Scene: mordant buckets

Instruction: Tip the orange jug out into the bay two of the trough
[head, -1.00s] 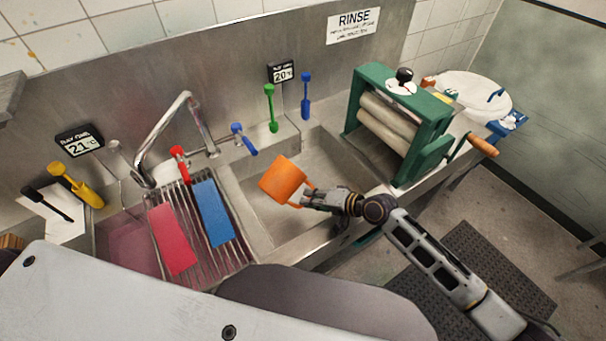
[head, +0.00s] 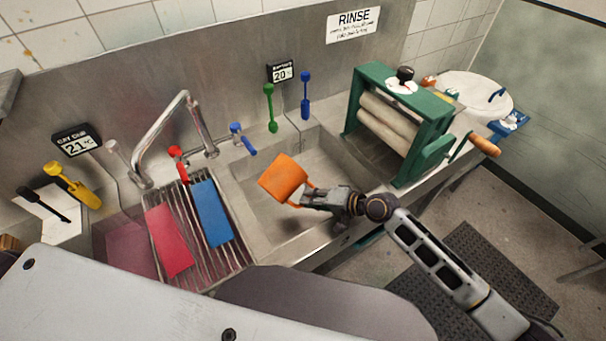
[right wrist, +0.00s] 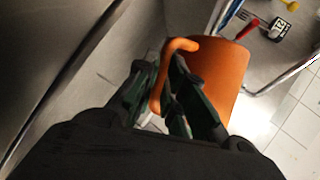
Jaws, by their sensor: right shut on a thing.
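The orange jug (head: 284,178) is held over the right-hand basin of the steel trough (head: 262,228), tilted in the head view. My right gripper (head: 308,197) is shut on its handle, on the jug's right side. In the right wrist view the handle (right wrist: 170,75) passes between the fingers and the jug body (right wrist: 222,75) is to their right. The jug's inside is hidden, so I cannot tell what it holds. The left basin (head: 128,250) is partly covered by a rack (head: 195,262). I see no bay numbers. My left gripper is not in view.
A tap (head: 165,130) stands behind the rack, which bears a red cloth (head: 167,240) and a blue cloth (head: 212,212). A green wringer (head: 405,120) stands right of the basin. Green (head: 270,108) and blue (head: 305,95) tools are at the back wall.

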